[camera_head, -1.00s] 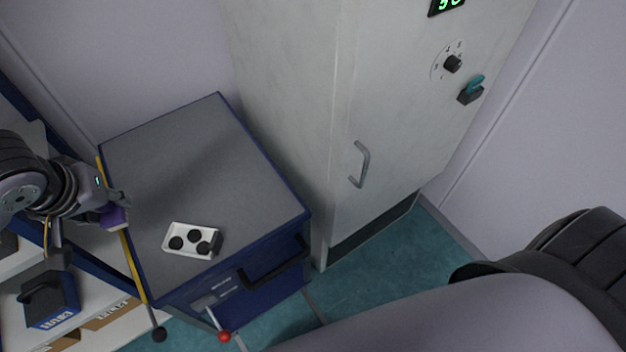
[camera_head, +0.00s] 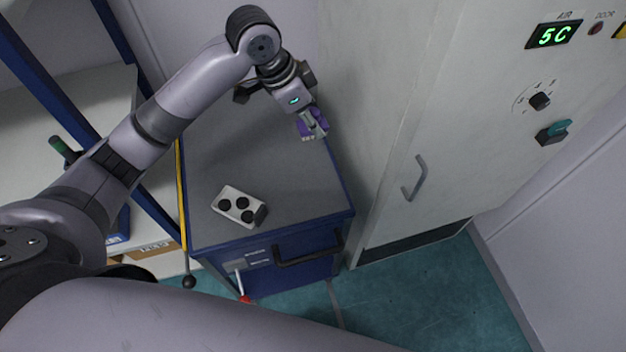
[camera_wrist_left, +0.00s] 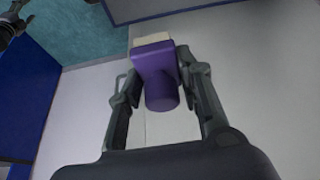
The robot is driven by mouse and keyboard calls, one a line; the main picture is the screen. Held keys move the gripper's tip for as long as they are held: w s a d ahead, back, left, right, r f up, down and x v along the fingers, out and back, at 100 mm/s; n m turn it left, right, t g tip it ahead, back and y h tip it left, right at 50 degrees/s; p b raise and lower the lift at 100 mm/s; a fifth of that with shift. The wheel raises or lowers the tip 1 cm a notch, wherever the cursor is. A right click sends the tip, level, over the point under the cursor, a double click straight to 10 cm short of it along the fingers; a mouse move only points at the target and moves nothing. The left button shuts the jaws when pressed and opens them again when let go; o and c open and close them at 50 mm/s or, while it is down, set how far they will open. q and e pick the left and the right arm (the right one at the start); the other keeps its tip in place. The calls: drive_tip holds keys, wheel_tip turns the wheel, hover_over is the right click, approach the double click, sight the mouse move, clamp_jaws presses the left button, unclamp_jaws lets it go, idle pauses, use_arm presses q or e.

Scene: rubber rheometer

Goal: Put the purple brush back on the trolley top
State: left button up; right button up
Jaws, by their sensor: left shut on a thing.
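The purple brush (camera_head: 308,124) is in my left gripper (camera_head: 314,122), near the right edge of the trolley in the head view. In the left wrist view the brush (camera_wrist_left: 155,75), with a pale bristle end, sits between the two fingers of the left gripper (camera_wrist_left: 160,85), which is shut on it. The trolley top (camera_head: 270,170) is grey with a blue rim. The brush appears over or near its right edge; its height above the top is hard to tell.
A white tray with black round pieces (camera_head: 240,206) sits at the trolley's front. A tall pale cabinet (camera_head: 400,130) with a handle stands right of it. A shelf unit (camera_head: 60,100) stands left. The middle of the trolley top is clear.

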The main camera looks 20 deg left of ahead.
use_arm(q)
wheel_tip(320, 180, down, 19)
drive_tip(key=p, duration=0.2)
drive_tip(key=shift+f+p, duration=0.2)
drive_tip(key=shift+p, duration=0.15)
drive_tip(key=shift+f, duration=0.35)
drive_tip(key=shift+f, duration=0.1)
drive_tip(key=o, duration=1)
drive_tip(key=b+v, duration=0.1)
drive_tip(key=v, duration=1.1)
drive_tip(key=shift+d+r, duration=0.1)
drive_tip(key=shift+r, duration=0.1)
